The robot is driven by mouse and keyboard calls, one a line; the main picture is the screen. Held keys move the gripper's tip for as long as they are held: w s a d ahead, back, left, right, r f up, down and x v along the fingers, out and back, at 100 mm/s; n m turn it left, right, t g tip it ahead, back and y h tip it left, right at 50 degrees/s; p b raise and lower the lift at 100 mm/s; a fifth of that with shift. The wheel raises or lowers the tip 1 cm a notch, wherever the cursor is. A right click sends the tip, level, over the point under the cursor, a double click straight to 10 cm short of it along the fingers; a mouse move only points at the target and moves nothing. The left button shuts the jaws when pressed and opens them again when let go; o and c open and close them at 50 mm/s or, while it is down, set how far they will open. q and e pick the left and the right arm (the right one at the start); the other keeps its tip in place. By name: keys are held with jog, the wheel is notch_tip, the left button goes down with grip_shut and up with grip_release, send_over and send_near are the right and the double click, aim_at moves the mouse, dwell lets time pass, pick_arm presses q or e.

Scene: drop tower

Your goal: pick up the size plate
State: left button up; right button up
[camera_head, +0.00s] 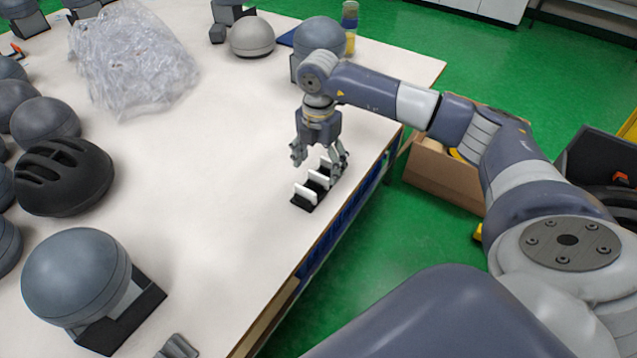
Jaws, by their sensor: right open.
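Several small white upright plates, which I take to be the size plates (305,194), stand in a row in a low black holder (301,205) near the table's right edge. I cannot tell which single one is meant, and no marking on them is readable. My right gripper (319,160) points down over the far end of this row. Its fingers are spread, with the far plates partly hidden behind and between them. It holds nothing that I can see, and contact with a plate cannot be made out.
The white table (230,210) is clear left of the holder. Grey domes (75,275), a black helmet (65,175) and crumpled clear plastic (135,60) lie farther left. Another dome (320,34) stands behind my right wrist. A cardboard box (445,175) is on the green floor.

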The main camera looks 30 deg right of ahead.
aim_at(318, 174)
notch_tip(318, 174, down, 5)
jog(key=b, duration=0.3)
jog(key=shift+w+r, duration=0.1)
jog(key=shift+r, duration=0.05)
jog(key=shift+r, duration=0.1)
jog(key=c, duration=0.9)
jog(key=shift+c, duration=0.2)
jog(key=shift+r, duration=0.1)
